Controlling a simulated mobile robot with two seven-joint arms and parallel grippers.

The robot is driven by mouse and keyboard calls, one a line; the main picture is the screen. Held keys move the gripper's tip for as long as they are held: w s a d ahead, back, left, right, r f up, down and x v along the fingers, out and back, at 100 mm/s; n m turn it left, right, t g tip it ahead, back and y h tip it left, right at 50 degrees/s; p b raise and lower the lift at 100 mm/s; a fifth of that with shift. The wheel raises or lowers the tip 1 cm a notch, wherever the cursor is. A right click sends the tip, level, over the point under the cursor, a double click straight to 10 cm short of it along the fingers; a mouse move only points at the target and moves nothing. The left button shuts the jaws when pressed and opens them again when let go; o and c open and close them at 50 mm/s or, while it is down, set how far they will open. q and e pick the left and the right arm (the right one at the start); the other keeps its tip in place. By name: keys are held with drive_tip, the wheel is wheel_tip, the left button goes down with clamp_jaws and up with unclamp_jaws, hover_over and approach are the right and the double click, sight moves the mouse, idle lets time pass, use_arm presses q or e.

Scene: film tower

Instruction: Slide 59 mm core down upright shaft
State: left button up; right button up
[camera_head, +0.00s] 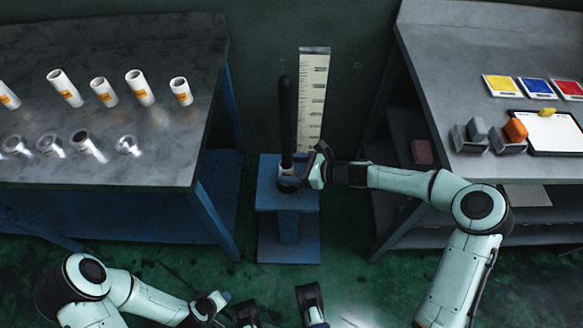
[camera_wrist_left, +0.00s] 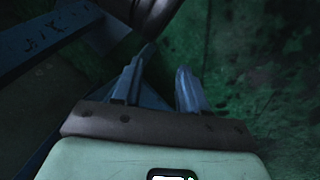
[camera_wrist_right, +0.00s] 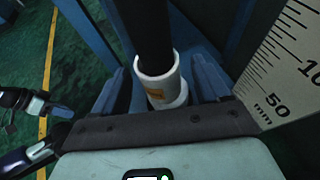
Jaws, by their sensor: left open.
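The black upright shaft (camera_head: 286,115) stands on a blue pedestal (camera_head: 288,205). A white core with an orange label (camera_wrist_right: 155,84) is around the lower part of the shaft (camera_wrist_right: 141,30) in the right wrist view; a white piece shows below it, and I cannot tell what it is. In the head view the core is mostly hidden. My right gripper (camera_head: 305,176) is at the shaft's foot. In the right wrist view its fingers (camera_wrist_right: 160,82) are apart, one on each side of the core, with gaps showing. My left gripper (camera_head: 216,302) is low in front, open and empty.
The left table (camera_head: 110,160) holds several white labelled tubes (camera_head: 104,92) and several shiny silver rings (camera_head: 88,146). A ruler board (camera_head: 313,95) stands behind the shaft. The right table (camera_head: 440,50) holds colour cards, a clipboard (camera_head: 550,132) and small bins.

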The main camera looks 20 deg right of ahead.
drive_tip(key=shift+d, duration=0.15)
use_arm(q)
drive_tip(key=shift+g+h, duration=0.3)
drive_tip(key=shift+g, duration=0.3)
drive_tip(key=s+r, duration=0.1)
drive_tip(key=s+d+p, duration=0.1)
drive_tip(key=s+d+r+p, duration=0.1)
drive_tip(key=shift+s+r, duration=0.3)
drive_tip(key=shift+s, duration=0.1)
use_arm(e)
drive_tip(key=v, duration=0.7)
use_arm(q)
drive_tip(key=shift+s, duration=0.1)
use_arm(e)
drive_tip(key=shift+s+d, duration=0.1)
drive_tip(key=shift+s, duration=0.1)
